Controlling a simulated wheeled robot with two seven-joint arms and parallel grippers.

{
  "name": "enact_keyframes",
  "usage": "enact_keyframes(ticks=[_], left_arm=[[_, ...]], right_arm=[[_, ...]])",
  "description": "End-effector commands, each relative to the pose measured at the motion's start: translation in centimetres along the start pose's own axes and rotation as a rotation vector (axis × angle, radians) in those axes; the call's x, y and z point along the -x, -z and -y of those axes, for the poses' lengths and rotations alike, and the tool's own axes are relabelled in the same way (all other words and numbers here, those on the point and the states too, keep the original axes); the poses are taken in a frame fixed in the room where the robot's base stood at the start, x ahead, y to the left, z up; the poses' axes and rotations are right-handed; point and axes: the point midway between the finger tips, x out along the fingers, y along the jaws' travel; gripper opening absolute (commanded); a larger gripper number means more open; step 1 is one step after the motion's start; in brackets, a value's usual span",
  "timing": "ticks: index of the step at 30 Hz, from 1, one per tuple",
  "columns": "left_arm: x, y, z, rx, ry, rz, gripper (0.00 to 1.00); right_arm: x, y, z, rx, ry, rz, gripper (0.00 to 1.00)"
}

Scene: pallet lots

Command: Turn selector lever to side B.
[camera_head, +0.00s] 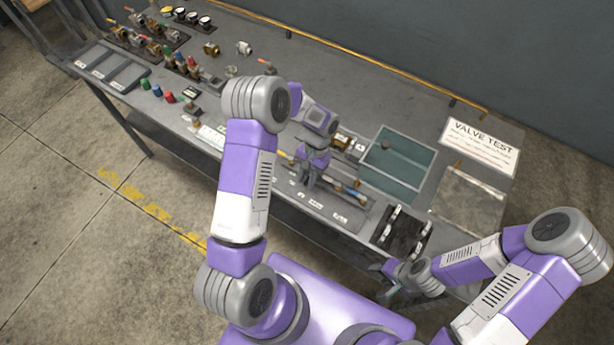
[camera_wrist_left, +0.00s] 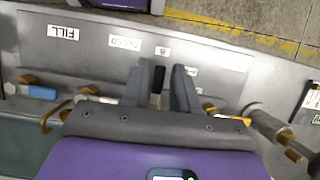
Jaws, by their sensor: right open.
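My left gripper (camera_head: 306,182) points down over the front of the bench, among the labelled valves. In the left wrist view its two fingers (camera_wrist_left: 164,88) stand apart on either side of a black lever handle (camera_wrist_left: 157,84), which looks like the selector lever. A gap shows between the handle and the right finger; contact with the left finger cannot be told. A small label reading B (camera_wrist_left: 162,51) lies just beyond the handle. The lever's base is hidden behind the gripper. My right gripper (camera_head: 387,284) is open and empty, off the bench's front edge.
A blue-handled valve (camera_wrist_left: 40,92) and brass pipe fittings (camera_wrist_left: 290,145) flank the left gripper. A glass-like panel (camera_head: 397,163) and a VALVE TEST sign (camera_head: 481,146) lie to the right. Several colored valves and gauges stand at the bench's far left.

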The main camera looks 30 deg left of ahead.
Motion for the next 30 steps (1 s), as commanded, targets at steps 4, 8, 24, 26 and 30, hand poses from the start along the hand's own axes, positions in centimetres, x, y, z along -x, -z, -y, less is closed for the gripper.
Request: enact_keyframes(ticks=[4, 8, 24, 26, 30], left_arm=[[0.0, 0.0, 0.0, -0.001, 0.001, 0.0, 0.4], [0.0, 0.0, 0.0, -0.002, 0.001, 0.0, 0.4], [6.5, 0.1, 0.0, -0.002, 0.002, -0.004, 0.4], [7.0, 0.1, 0.0, -0.002, 0.002, -0.003, 0.4], [7.5, 0.0, 0.0, -0.002, 0.0, -0.001, 0.4]], right_arm=[[0.0, 0.0, 0.0, 0.0, 0.0, 0.0, 0.49], [0.0, 0.0, 0.0, 0.0, 0.0, 0.0, 0.49], [-0.2, 0.0, -0.1, 0.0, 0.0, 0.0, 0.49], [-0.2, 0.0, -0.1, 0.0, 0.0, 0.0, 0.49], [-0.2, 0.0, -0.1, 0.0, 0.0, 0.0, 0.49]])
